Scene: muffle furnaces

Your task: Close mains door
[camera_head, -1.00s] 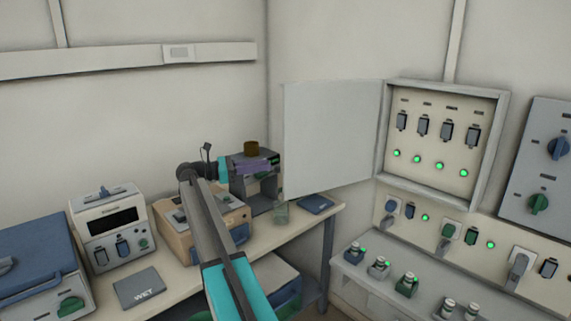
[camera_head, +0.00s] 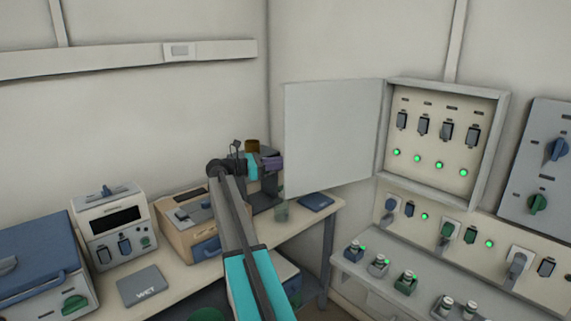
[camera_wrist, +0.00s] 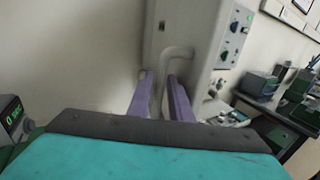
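The mains door (camera_head: 330,135) is a pale grey panel. It stands wide open on the left side of the mains box (camera_head: 503,135), inner face toward the head camera. My gripper (camera_head: 273,163) is just left of the door's free edge, level with its lower half. In the wrist view its two purple fingers (camera_wrist: 160,95) are apart, with a gap between them. A pale curved handle (camera_wrist: 178,52) on the door shows ahead, its lower end between the fingers in the picture. I cannot tell whether the fingers touch it.
Inside the box are several black switches (camera_head: 446,132) and green lights (camera_head: 417,158). A socket panel and a shelf (camera_head: 345,258) with small bottles lie below. The bench (camera_head: 180,270) under my arm carries furnaces and instruments. The wall left of the door is clear.

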